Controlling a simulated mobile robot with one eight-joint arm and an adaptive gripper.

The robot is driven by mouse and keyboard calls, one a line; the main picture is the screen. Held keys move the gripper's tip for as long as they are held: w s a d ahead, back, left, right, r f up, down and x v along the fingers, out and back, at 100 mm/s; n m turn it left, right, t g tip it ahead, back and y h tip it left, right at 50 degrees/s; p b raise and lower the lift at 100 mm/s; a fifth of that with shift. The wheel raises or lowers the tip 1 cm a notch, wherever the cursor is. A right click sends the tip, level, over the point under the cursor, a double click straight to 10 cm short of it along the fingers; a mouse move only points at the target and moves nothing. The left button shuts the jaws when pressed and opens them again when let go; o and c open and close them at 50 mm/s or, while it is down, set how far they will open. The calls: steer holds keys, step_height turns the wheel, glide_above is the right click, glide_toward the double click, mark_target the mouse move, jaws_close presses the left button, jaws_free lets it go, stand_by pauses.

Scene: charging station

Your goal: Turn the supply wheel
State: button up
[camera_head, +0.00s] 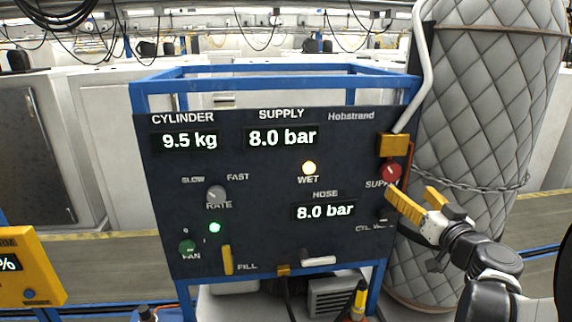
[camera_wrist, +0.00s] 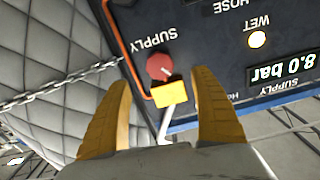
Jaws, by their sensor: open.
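The supply wheel (camera_head: 391,172) is a small red knob with a light pointer mark, at the right edge of the dark control panel (camera_head: 265,240), just above the SUPPLY label. A yellow block (camera_head: 393,145) sits above it. In the wrist view, which is upside down, the red wheel (camera_wrist: 160,67) lies ahead of and between my two yellow fingers, with the yellow block (camera_wrist: 169,95) nearer. My gripper (camera_head: 420,202) is open and empty. In the head view it is just below and right of the wheel. The fingers appear apart from the wheel.
A quilted grey cylinder (camera_head: 480,120) with a chain (camera_head: 475,187) stands right of the panel. A white hose (camera_head: 421,75) runs up from the yellow block. A blue frame (camera_head: 275,70) holds the panel. The supply display reads 8.0 bar; the WET lamp (camera_head: 309,168) glows.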

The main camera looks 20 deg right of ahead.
mark_target(392, 175)
steer(key=x, duration=1)
steer(key=shift+w, duration=0.3)
steer(key=c, duration=1.2)
